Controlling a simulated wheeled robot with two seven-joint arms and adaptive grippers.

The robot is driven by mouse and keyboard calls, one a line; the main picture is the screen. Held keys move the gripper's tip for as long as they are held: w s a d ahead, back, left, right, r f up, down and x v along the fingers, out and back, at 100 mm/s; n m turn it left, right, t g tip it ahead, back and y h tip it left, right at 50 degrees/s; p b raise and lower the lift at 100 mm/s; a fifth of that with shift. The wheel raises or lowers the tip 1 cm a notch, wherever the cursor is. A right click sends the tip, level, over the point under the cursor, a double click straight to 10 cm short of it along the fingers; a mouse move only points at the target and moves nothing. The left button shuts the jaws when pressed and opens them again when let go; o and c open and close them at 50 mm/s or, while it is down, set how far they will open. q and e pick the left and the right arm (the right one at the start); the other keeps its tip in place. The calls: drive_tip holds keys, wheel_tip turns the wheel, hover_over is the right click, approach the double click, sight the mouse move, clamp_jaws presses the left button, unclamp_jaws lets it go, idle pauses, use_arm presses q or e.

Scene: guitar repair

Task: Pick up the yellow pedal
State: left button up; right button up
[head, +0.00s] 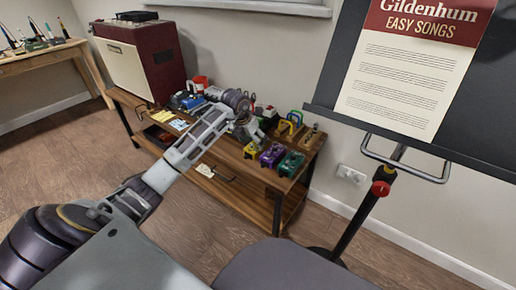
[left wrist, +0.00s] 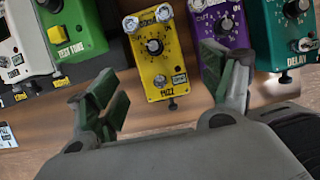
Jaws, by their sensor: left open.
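The yellow pedal (left wrist: 160,55), labelled FUZZ, shows in the left wrist view between and just beyond the fingertips of my left gripper (left wrist: 172,95). In the head view the yellow pedal (head: 252,151) sits on the wooden cabinet, beside the purple pedal, partly covered by my gripper. My left gripper (head: 249,138) is open and empty, with its fingers spread on either side of the pedal's near end. I cannot tell whether a finger touches it. My right gripper is not in view.
In the left wrist view a purple pedal (left wrist: 222,30) and a teal DELAY pedal (left wrist: 285,35) stand close on the right. A green TEST TONE pedal (left wrist: 75,30) stands on the left. An amplifier (head: 140,65) and a music stand (head: 400,80) flank the wooden cabinet (head: 235,180).

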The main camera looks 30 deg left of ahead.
sight(255, 146)
use_arm(q)
drive_tip(key=shift+b+x, duration=1)
drive_tip(key=shift+x, duration=1.15)
drive_tip(key=shift+s, duration=0.2)
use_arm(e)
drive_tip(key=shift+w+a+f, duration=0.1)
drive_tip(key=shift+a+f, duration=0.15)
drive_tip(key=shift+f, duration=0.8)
use_arm(q)
drive_tip(key=shift+f, duration=0.1)
drive_tip(key=shift+c, duration=0.3)
drive_tip(key=c, duration=1.3)
drive_tip(key=shift+o, duration=0.2)
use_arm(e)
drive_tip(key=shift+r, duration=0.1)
use_arm(q)
drive_tip(key=shift+w+r+p, duration=0.1)
drive_tip(key=shift+r+p, duration=0.25)
drive_tip(key=shift+r, duration=0.4)
wheel_tip(255, 146, up, 8)
drive_tip(key=p, duration=0.3)
drive_tip(key=shift+r, duration=0.4)
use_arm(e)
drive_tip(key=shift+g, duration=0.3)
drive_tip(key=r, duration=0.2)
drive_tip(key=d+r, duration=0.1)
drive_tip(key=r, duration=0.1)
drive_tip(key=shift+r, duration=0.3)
